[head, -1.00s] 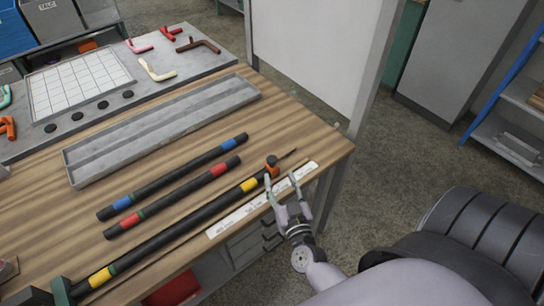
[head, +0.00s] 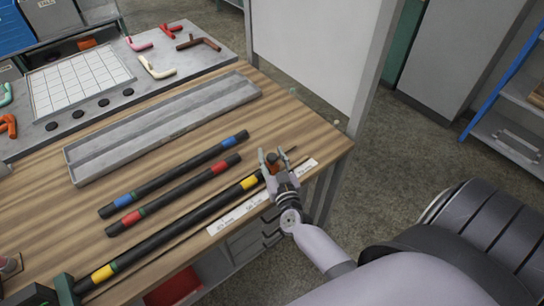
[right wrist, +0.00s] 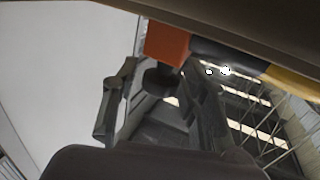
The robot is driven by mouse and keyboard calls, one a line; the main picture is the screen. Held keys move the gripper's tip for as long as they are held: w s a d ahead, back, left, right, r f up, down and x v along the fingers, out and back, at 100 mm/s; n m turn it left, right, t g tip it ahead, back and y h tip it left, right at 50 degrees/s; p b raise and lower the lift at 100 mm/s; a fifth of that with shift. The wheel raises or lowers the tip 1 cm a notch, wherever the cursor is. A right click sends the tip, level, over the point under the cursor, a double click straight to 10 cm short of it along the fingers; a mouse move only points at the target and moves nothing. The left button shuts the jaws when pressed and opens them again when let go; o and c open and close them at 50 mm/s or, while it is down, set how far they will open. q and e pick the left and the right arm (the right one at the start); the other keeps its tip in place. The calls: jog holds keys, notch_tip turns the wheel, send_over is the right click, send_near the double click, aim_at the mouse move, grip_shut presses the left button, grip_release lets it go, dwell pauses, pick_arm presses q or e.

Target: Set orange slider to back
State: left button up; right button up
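The orange slider (head: 271,165) sits near the far right end of a thin rod, just past the yellow-banded end of the longest black hose (head: 182,223). In the right wrist view the orange slider (right wrist: 167,43) is a block with a dark round knob (right wrist: 160,80) below it. My right gripper (head: 274,155) is open, its fingers on either side of the slider. In the wrist view the fingers (right wrist: 160,90) stand apart around the knob, with no clear contact.
Two shorter hoses, one with blue bands (head: 175,174) and one with red bands (head: 175,195), lie alongside. A white labelled strip (head: 240,210) lies along the table's front edge. A long grey tray (head: 160,130) lies behind. A white panel (head: 310,50) stands behind the table's right end.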

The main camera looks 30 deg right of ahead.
grip_shut()
dwell(0.5)
jog(key=d, duration=1)
jog(key=shift+w, duration=0.4)
jog(key=shift+d, duration=0.15)
